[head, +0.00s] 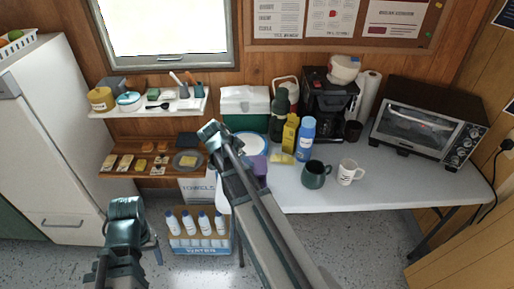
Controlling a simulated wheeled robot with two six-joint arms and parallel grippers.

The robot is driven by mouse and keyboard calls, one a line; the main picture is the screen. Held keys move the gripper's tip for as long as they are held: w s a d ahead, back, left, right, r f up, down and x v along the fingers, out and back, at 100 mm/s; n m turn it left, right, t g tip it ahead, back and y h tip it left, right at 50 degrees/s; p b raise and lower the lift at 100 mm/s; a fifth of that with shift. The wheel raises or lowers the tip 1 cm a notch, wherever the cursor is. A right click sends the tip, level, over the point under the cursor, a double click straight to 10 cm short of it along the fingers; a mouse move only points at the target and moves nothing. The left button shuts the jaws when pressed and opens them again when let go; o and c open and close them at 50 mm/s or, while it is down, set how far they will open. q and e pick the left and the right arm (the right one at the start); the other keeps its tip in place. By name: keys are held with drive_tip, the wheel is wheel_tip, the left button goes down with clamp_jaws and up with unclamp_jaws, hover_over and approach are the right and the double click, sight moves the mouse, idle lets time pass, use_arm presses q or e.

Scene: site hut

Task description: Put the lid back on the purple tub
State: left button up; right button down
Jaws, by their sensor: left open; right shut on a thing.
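A purple shape (259,166), which I take to be the purple tub, shows near the table's left end. My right arm hides its left part, so I cannot tell whether its top is open. My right gripper (211,132) is at the far end of the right arm, left of the purple shape. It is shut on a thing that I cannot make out. No lid can be clearly told apart. My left gripper (126,208) is open at the lower left, over the floor and well away from the table.
A white, blue-rimmed round thing (253,143) lies behind my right arm. A blue bottle (306,140), yellow carton (290,133), green mug (315,174) and white mug (348,172) stand right of the purple shape. A toaster oven (425,122) is further right. The table front (415,185) is clear.

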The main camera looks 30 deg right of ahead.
drive_tip(key=shift+w+r, duration=0.1)
wheel_tip(320, 180, down, 6)
drive_tip(key=b, duration=0.6)
drive_tip(key=shift+f+b, duration=0.25)
drive_tip(key=shift+b, duration=0.05)
drive_tip(key=shift+f+b, duration=0.35)
idle(2.1)
idle(0.3)
drive_tip(key=c, duration=0.6)
unclamp_jaws()
drive_tip(key=shift+c, duration=0.2)
drive_tip(key=shift+o, duration=0.2)
drive_tip(key=o, duration=0.4)
drive_tip(key=shift+o, duration=0.2)
